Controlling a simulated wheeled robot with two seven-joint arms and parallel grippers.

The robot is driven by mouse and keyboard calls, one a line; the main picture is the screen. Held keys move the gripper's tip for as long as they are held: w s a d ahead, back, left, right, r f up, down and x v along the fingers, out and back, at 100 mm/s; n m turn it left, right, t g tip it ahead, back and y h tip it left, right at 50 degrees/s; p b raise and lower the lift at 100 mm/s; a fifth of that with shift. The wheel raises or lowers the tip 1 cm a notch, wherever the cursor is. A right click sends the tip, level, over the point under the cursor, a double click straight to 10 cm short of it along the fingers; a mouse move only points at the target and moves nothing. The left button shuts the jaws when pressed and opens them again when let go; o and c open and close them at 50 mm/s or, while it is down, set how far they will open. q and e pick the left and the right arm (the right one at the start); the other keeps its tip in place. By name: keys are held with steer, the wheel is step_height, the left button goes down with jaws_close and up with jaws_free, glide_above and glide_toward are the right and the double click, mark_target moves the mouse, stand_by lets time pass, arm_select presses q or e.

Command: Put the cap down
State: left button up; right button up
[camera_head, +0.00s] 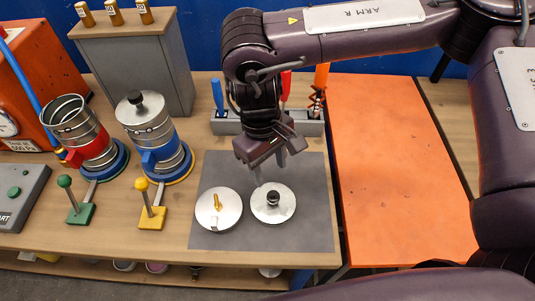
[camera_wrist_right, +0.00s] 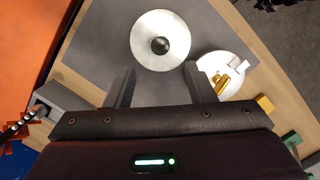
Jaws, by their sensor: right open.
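A silver round cap with a black knob (camera_head: 272,203) lies flat on the grey mat (camera_head: 312,222). It also shows in the right wrist view (camera_wrist_right: 160,30), just beyond the fingertips and centred between them. A second silver disc with a brass handle (camera_head: 214,219) lies beside it on the left, also on the mat. My right gripper (camera_head: 269,171) is open and empty, above and a little behind the black-knobbed cap. Both fingers show apart in the right wrist view (camera_wrist_right: 159,75). My left gripper is not in view.
Left of the mat stand a duct with a red band (camera_head: 90,145) and a blue-banded duct (camera_head: 168,153), the latter topped by a black-knobbed lid (camera_head: 140,108). Green (camera_head: 80,214) and yellow (camera_head: 152,218) levers stand before them. A tool rack (camera_head: 228,126) is behind; an orange surface (camera_head: 395,170) is right.

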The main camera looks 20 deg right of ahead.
steer(key=shift+w+a+r, duration=0.1)
steer(key=shift+w+r, duration=0.05)
steer(key=shift+r, duration=0.75)
steer(key=shift+w+r, duration=0.1)
steer(key=shift+r, duration=0.75)
